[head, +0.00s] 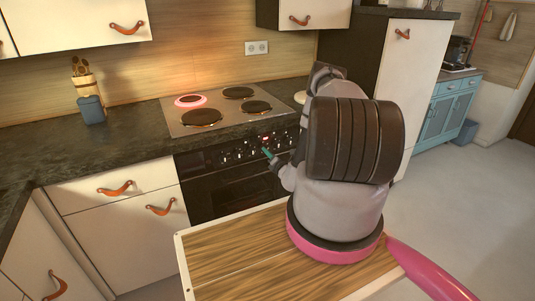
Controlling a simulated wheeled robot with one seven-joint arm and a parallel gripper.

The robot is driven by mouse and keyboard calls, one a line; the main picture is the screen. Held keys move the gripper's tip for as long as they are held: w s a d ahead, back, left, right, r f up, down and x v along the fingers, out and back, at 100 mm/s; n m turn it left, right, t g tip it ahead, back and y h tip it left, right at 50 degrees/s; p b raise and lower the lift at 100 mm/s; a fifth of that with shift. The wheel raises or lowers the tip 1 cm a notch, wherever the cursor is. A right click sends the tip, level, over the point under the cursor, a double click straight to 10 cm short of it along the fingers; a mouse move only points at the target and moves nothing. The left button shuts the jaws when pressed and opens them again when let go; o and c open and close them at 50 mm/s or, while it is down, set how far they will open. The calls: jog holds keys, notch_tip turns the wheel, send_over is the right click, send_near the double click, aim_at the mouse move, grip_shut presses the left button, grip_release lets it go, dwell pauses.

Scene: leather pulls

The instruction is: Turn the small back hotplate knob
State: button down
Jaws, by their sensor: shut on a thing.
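The stove (222,122) has several hotplates on top. The back left hotplate (190,101) glows bright pink-red; the other plates are dark. A row of small knobs (251,150) runs along the black front panel above the oven door. My gripper (267,153) is at this panel, right of its middle, with a teal fingertip showing. It is shut on a knob there. The held knob is hidden behind the fingers, so its angle and which one it is cannot be made out.
My arm covers the right end of the stove and oven. The dark worktop (95,150) runs left, with a utensil pot (88,98) at the back. Cream drawers (115,188) with leather pulls stand left of the oven. Open floor (450,200) lies at right.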

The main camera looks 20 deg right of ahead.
jog(key=n, duration=0.4)
jog(key=shift+f+n, duration=0.1)
jog(key=shift+n, duration=0.2)
jog(key=n, duration=0.4)
jog(key=shift+n, duration=0.3)
jog(key=shift+s, duration=0.1)
jog(key=c, duration=0.9)
grip_release()
jog(key=shift+o, duration=0.2)
jog(key=s, duration=1)
jog(key=shift+s+d, duration=0.2)
jog(key=shift+s, duration=0.15)
